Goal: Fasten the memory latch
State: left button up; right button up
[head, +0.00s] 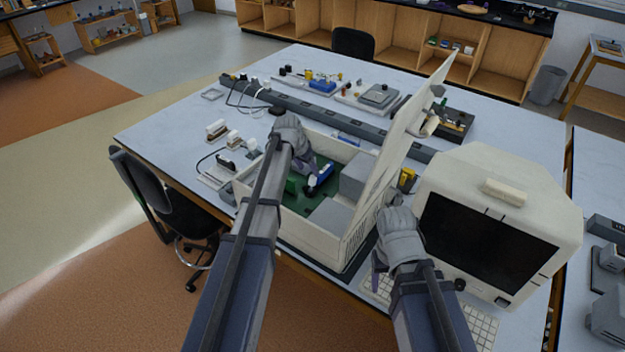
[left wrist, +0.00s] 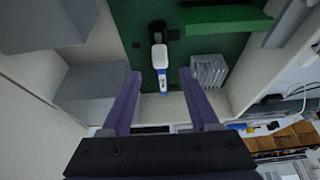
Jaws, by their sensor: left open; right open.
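The open cream computer case (head: 318,240) stands on the table with a green board (left wrist: 215,48) inside. On the board is a small white-and-blue lever (left wrist: 160,62) on a black base (left wrist: 158,28), which I take for the memory latch. It also shows in the head view (head: 321,176), lying tilted; I cannot tell its exact seating. My left gripper (head: 306,166) is open inside the case, and in the left wrist view its purple fingers (left wrist: 159,76) stand apart on either side of the lever, not touching it. My right gripper (head: 382,258) is open and empty beside the case's right side.
The raised case lid (head: 405,140) stands tilted along the right side. Grey boxes (head: 357,178) fill the case's right part. A cream monitor (head: 490,225) and keyboard (head: 480,325) are at right. A dark power rail (head: 330,112) crosses the table behind.

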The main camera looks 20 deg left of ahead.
aim_at(312, 177)
pick_arm(q)
jog(key=b+x, duration=0.6)
jog(key=x, duration=0.1)
jog(key=shift+w+f+b, duration=0.1)
jog(key=shift+f+b, duration=0.25)
jog(key=shift+b, duration=0.05)
jog(key=shift+c, duration=0.2)
grip_shut()
